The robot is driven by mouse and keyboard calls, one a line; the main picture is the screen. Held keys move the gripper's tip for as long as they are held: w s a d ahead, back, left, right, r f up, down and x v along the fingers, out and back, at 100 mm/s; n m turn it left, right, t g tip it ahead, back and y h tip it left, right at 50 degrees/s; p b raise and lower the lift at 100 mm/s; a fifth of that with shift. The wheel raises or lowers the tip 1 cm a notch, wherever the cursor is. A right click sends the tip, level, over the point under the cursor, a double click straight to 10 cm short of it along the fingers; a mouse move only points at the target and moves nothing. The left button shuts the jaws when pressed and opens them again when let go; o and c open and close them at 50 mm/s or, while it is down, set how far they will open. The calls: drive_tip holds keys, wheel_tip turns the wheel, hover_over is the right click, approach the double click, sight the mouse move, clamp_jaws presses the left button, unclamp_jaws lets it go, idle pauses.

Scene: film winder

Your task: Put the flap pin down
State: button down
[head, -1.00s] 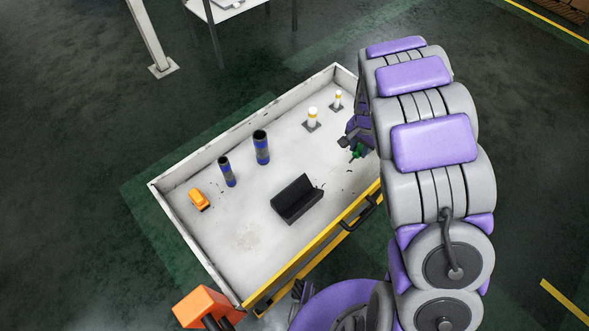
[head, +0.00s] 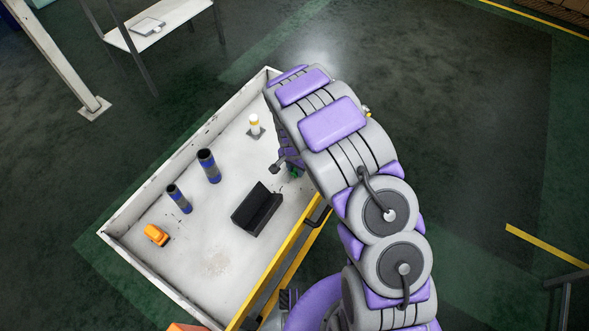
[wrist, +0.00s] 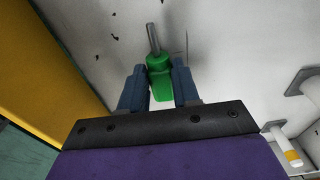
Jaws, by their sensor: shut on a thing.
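The flap pin is a green piece with a grey metal shank (wrist: 159,75). It sits between the two blue-grey fingers of my gripper (wrist: 158,88) in the wrist view, with its shank pointing away from the palm. My gripper is shut on it. In the head view, the green of the flap pin (head: 294,173) shows just beside my gripper (head: 285,167), over the right part of the white tray table (head: 216,262). My arm hides part of this area. I cannot tell whether the pin touches the surface.
A black angled block (head: 257,210) lies left of and nearer than my gripper. Two dark blue cylinders (head: 208,166) and an orange piece (head: 156,235) stand further left. A white-and-yellow post (head: 255,125) stands behind. A yellow edge (head: 290,243) runs along the near side.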

drive_tip(key=shift+d+f, duration=0.15)
drive_tip(key=shift+d, duration=0.15)
drive_tip(key=shift+a, duration=0.1)
drive_tip(key=c, duration=0.8)
unclamp_jaws()
drive_tip(key=shift+a+f, duration=0.1)
drive_tip(key=shift+a, duration=0.25)
drive_tip(key=shift+d, duration=0.1)
drive_tip(key=shift+d, duration=0.2)
